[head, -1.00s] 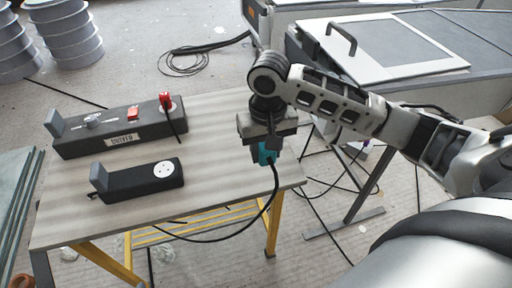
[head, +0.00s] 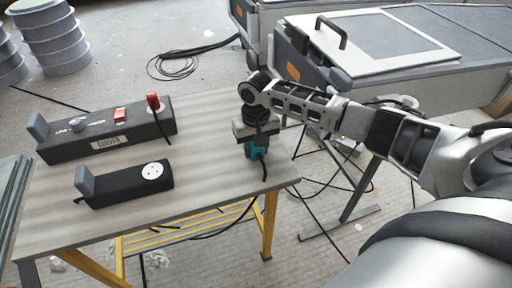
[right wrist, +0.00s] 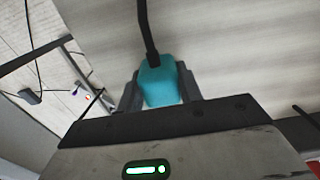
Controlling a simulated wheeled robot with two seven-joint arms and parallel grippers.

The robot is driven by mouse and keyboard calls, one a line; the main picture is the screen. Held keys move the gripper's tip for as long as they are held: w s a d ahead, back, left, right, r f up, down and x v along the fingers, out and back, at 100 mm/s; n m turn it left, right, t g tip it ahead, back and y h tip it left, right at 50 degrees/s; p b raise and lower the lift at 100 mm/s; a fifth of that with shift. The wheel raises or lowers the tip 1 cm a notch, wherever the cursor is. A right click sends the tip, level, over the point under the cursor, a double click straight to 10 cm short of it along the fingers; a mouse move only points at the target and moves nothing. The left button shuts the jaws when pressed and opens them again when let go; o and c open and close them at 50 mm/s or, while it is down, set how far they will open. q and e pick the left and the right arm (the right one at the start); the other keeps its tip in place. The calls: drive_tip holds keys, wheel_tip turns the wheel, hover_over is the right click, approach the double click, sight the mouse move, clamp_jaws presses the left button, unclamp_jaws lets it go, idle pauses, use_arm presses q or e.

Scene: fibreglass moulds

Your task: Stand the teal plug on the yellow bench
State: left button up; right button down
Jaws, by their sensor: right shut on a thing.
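The teal plug (head: 253,150) is between the jaws of my right gripper (head: 256,143), above the right end of the yellow-legged bench (head: 205,190). The gripper points down and is shut on the plug. In the right wrist view the plug (right wrist: 160,82) sits between the two dark fingers, with its black cable leading away over the bench top. I cannot tell whether the plug touches the bench top. My left gripper is not in view.
A long black box (head: 105,137) with a red plug (head: 153,102) and a black socket block (head: 125,184) stand on the bench's left half. The bench top between them and my gripper is clear. The plug's cable (head: 264,168) runs over the front edge.

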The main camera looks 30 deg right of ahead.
drive_tip(key=c, duration=0.9)
unclamp_jaws()
